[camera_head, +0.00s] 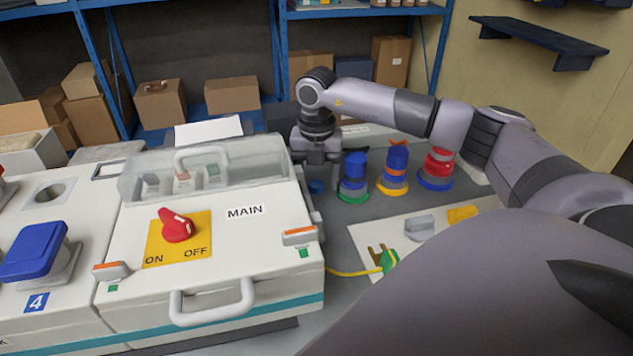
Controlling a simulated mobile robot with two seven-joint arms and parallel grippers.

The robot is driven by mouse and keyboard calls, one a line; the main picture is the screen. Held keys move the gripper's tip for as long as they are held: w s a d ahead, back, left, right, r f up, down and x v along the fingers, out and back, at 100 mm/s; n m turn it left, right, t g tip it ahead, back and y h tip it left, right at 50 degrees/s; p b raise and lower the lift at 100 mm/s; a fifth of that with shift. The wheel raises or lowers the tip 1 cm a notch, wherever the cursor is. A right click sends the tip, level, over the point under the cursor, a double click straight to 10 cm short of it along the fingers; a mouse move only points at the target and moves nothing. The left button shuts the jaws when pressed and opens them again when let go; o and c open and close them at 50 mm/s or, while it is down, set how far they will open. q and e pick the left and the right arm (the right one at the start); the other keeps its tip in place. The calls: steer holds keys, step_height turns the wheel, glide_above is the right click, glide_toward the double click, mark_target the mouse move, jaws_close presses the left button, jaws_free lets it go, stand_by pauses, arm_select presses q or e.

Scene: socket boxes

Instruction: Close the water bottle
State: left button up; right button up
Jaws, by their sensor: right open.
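I cannot make out a clear water bottle in the head view. My right gripper (319,172) points down behind the right end of the white MAIN box (130,300). It is open, with its fingers apart. A small blue round piece (316,187) lies low on the table just below the fingers; I cannot tell whether it touches them. Right of the gripper stands a blue upright piece with a green base (354,172). Beside it are a blue one with a yellow base (396,167) and a red one with a blue base (438,166). My left gripper is out of view.
The MAIN box carries a red knob (176,226), a clear cover and a front handle (211,306). A white board (372,236) with a grey piece (420,228) and a yellow piece (461,214) lies right. Shelves with cardboard boxes (232,95) stand behind.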

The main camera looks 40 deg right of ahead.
mark_target(317, 183)
steer(key=shift+c, duration=0.3)
steer(key=c, duration=1)
steer(key=shift+c, duration=0.2)
arm_select(q)
steer(key=p, duration=0.1)
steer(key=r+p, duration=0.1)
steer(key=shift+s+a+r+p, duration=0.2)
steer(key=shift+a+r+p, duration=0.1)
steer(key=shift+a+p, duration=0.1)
arm_select(e)
step_height(317, 183, up, 20)
